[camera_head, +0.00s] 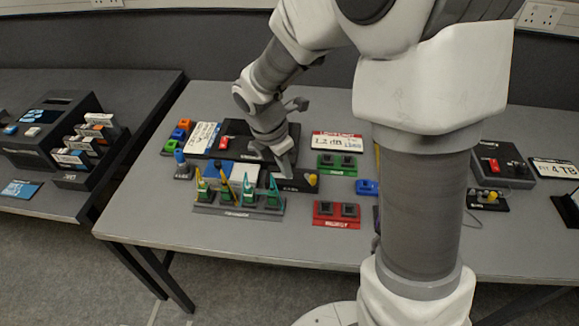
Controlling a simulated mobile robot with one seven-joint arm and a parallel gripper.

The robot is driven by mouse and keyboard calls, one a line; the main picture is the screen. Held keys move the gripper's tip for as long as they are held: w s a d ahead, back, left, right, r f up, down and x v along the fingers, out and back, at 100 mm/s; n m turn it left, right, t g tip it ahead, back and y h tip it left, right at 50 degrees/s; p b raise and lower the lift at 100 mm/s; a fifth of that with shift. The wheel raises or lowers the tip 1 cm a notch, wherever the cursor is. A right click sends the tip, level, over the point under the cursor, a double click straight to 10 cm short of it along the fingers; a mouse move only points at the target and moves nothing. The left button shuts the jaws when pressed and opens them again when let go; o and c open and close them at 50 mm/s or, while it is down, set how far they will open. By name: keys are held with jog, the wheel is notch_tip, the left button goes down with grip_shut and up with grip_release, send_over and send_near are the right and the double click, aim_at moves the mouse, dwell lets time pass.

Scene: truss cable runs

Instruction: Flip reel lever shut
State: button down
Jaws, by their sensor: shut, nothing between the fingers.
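My gripper (287,170) points down over the middle table and is shut, with nothing seen between its fingers. Its tip is at a dark unit, close to a yellow knob (311,180) on a low black base just to its right. A small red part (223,142) sits on the dark unit (242,152) behind and left of my gripper. I cannot tell which part is the reel lever, and my gripper and wrist hide some of this unit. Whether the tip touches anything is unclear.
A rack with green and yellow tools (238,200) stands in front of my gripper. A green block (338,164), a red block (337,212) and a blue block (367,187) lie to the right. My arm hides the table's middle right. The front left table strip is clear.

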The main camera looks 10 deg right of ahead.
jog(key=b+x, duration=0.1)
jog(key=x, duration=0.7)
jog(key=shift+b, duration=0.4)
jog(key=shift+w+d+r, duration=0.15)
jog(key=shift+w+d, duration=0.1)
jog(key=shift+d, duration=0.35)
jog(key=shift+w+d+r, duration=0.15)
jog(key=shift+w+d, duration=0.15)
jog(key=shift+d, duration=0.25)
jog(key=shift+w+d, duration=0.3)
jog(key=shift+d, duration=0.3)
